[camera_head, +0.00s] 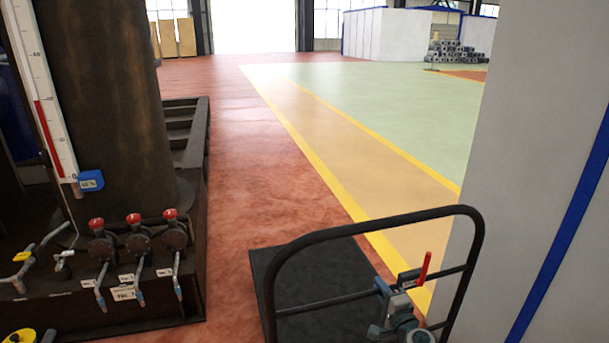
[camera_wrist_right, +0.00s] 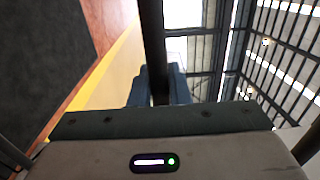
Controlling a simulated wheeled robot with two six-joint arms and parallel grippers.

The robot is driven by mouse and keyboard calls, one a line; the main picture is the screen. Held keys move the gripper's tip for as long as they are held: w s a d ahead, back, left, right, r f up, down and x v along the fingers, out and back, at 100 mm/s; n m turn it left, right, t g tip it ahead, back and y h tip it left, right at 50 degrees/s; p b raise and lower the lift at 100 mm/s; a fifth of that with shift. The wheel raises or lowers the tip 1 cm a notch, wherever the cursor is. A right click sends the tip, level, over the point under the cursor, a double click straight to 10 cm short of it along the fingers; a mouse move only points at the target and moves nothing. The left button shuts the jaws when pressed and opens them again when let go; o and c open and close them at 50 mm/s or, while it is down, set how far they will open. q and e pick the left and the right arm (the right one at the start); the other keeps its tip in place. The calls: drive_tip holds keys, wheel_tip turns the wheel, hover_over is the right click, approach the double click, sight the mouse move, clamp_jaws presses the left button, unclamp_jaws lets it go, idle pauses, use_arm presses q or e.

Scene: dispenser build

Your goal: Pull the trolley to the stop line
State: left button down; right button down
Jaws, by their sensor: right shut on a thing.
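The trolley has a flat black deck (camera_head: 330,270) and a dark tubular handle frame (camera_head: 372,226) with a lower crossbar, at the bottom centre-right of the head view. My right gripper (camera_head: 386,286) is shut on the trolley's handle frame, at the right part of its crossbar. In the right wrist view, the blue-grey fingers (camera_wrist_right: 158,88) sit on both sides of a dark bar. A red upright piece (camera_head: 424,268) stands beside the gripper. Yellow lines (camera_head: 320,170) run along the floor; I cannot tell which marking is the stop line. My left gripper is not in view.
A dark rig with a column (camera_head: 105,90), red-knobbed valves (camera_head: 135,220) and a gauge stands at the left. A grey wall or cabinet (camera_head: 545,130) with a blue stripe is close on the right. The red floor (camera_head: 235,150) beyond the trolley is clear.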

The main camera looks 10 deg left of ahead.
drive_tip(key=c, duration=1.5)
unclamp_jaws()
drive_tip(key=shift+a+r, duration=0.15)
drive_tip(key=shift+r, duration=0.15)
drive_tip(key=shift+c, duration=0.2)
drive_tip(key=o, duration=0.3)
drive_tip(key=shift+s+a, duration=0.1)
drive_tip(key=shift+s, duration=0.05)
drive_tip(key=shift+f, duration=0.1)
drive_tip(key=shift+f, duration=0.15)
